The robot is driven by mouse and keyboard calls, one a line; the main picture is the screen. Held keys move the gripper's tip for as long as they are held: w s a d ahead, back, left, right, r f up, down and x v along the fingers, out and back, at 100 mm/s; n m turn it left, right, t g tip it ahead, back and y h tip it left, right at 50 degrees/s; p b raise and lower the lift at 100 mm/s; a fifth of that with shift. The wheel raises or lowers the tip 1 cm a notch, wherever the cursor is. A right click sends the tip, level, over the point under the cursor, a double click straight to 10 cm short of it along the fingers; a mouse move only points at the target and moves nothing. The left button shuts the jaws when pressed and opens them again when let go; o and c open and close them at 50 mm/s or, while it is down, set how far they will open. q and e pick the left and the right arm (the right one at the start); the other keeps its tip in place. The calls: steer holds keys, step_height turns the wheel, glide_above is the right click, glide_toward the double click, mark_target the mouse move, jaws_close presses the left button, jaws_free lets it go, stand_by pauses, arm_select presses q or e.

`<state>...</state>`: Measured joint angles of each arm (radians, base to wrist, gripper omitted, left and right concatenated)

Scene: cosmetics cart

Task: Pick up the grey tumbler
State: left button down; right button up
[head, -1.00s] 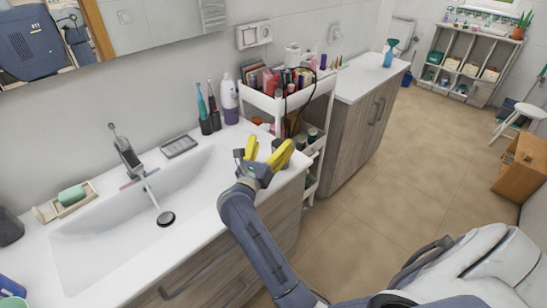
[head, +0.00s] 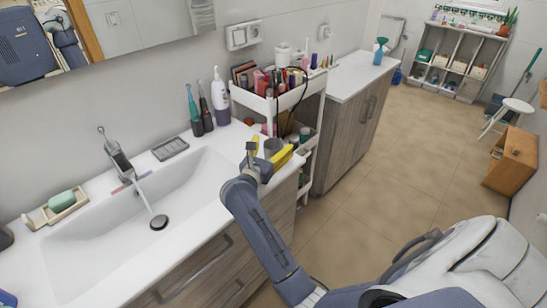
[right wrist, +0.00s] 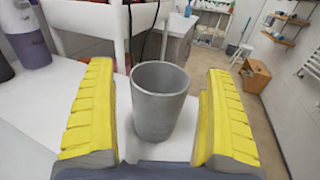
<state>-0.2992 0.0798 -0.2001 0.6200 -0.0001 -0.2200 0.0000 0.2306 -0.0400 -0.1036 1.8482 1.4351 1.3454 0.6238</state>
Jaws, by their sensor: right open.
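The grey tumbler (right wrist: 157,110) stands upright on the white counter in the right wrist view, with its open rim up. In the head view the tumbler (head: 272,146) is partly hidden behind my right gripper. My right gripper (head: 268,152) is open, with its yellow fingers low over the counter's right end. In the right wrist view the fingers of my right gripper (right wrist: 158,115) stand on either side of the tumbler, with a gap on each side. My left gripper is not in view.
A white cart (head: 300,92) full of cosmetics stands just behind the tumbler. A white-and-purple bottle (head: 221,98) and electric toothbrushes (head: 194,110) stand to the left. The sink (head: 130,215) with its running tap fills the counter's left. Open floor lies right.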

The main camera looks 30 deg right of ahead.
steer(key=shift+w+d, duration=0.25)
steer(key=shift+d, duration=0.15)
steer(key=c, duration=1.5)
